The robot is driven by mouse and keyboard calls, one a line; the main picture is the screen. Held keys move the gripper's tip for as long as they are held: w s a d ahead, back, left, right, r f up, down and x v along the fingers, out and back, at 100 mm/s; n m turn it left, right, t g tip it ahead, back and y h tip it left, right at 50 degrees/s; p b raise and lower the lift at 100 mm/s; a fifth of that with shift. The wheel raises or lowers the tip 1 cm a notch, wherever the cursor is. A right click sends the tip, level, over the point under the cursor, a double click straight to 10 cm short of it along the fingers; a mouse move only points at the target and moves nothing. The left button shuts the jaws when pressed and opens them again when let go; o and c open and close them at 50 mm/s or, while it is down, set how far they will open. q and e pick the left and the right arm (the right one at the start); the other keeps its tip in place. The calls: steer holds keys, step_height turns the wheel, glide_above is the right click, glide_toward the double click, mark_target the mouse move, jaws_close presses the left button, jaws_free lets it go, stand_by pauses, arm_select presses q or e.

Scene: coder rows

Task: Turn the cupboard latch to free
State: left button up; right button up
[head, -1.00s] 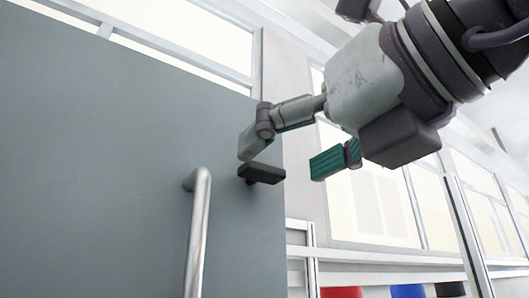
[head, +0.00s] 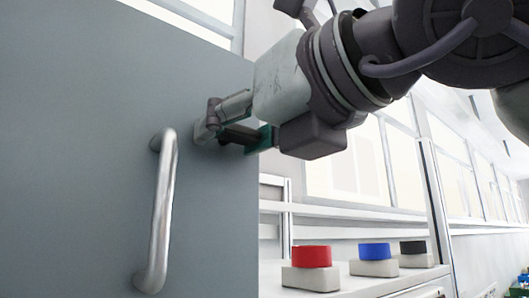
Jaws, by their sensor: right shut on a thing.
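The grey cupboard door (head: 80,150) fills the left of the head view. The dark latch (head: 236,135) sits near the door's right edge, up and to the right of the handle, and lies roughly level. My right gripper (head: 235,133) comes in from the upper right and is shut on the latch, one finger on its far side and the green-padded finger at its near end. The fingers hide part of the latch. My left gripper is not in view.
A vertical metal bar handle (head: 162,215) stands out from the door, below and left of the latch. At the lower right, a red button (head: 312,257), a blue button (head: 374,252) and a black button (head: 413,247) sit on a white surface. Windows are behind.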

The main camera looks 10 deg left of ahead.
steer(key=shift+c, duration=0.8)
steer(key=shift+n, duration=0.4)
steer(key=n+b, duration=0.1)
steer(key=n, duration=0.1)
steer(key=shift+n, duration=0.4)
steer(key=n+b, duration=0.1)
steer(key=n, duration=0.3)
steer(key=shift+n, duration=0.3)
steer(key=n, duration=0.4)
steer(key=n+p, duration=0.1)
steer(key=n, duration=0.4)
steer(key=shift+n, duration=0.3)
